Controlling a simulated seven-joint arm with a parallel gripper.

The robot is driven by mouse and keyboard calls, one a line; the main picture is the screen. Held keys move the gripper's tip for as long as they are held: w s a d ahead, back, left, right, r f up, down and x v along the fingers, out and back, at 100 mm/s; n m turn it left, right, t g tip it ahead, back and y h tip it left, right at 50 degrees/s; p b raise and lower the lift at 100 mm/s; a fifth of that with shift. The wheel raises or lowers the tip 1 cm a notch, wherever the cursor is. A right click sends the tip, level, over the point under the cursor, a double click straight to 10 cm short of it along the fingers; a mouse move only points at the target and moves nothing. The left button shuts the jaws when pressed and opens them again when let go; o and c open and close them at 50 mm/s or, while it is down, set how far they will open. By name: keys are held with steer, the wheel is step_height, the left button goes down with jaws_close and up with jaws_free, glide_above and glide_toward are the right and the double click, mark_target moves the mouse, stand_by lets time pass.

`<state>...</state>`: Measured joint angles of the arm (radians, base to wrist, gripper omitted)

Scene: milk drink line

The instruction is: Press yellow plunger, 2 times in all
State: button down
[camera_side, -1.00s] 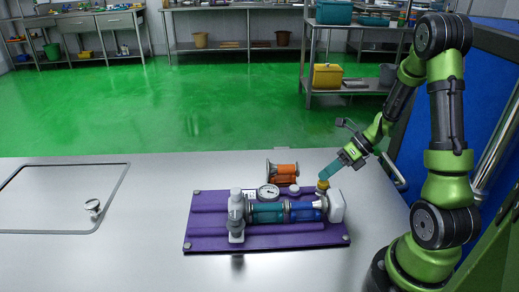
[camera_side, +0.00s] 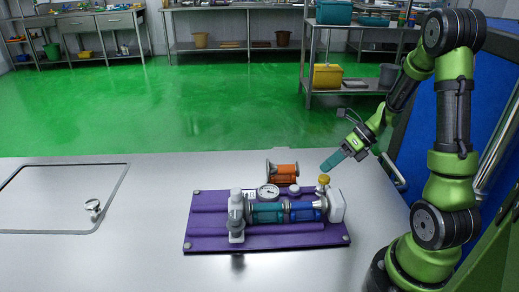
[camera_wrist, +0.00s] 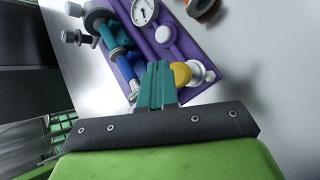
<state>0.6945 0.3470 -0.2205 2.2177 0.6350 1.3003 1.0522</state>
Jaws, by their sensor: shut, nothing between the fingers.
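The yellow plunger (camera_side: 324,179) is a round knob on a short metal stem at the right end of the pump assembly on the purple base (camera_side: 290,242). It stands raised in the side view. It also shows in the wrist view as a yellow knob (camera_wrist: 181,74) beside the fingertips. My gripper (camera_side: 326,169) is shut and empty, its teal fingers just above the yellow plunger and seemingly apart from it. The teal fingers (camera_wrist: 158,72) are together in the wrist view.
The base carries a teal and blue cylinder (camera_side: 268,212), a dial gauge (camera_side: 268,191) and a white end block (camera_side: 337,207). An orange spool-like part (camera_side: 284,172) lies behind it. A small metal part (camera_side: 92,207) sits far left. The table between is clear.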

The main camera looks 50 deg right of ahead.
steer(key=shift+r, duration=0.1)
steer(key=shift+r, duration=2.45)
stand_by(0.7)
step_height(320, 180, up, 4)
steer(key=shift+f, duration=0.1)
steer(key=shift+f, duration=4.45)
steer(key=shift+f, duration=0.15)
steer(key=shift+f, duration=0.25)
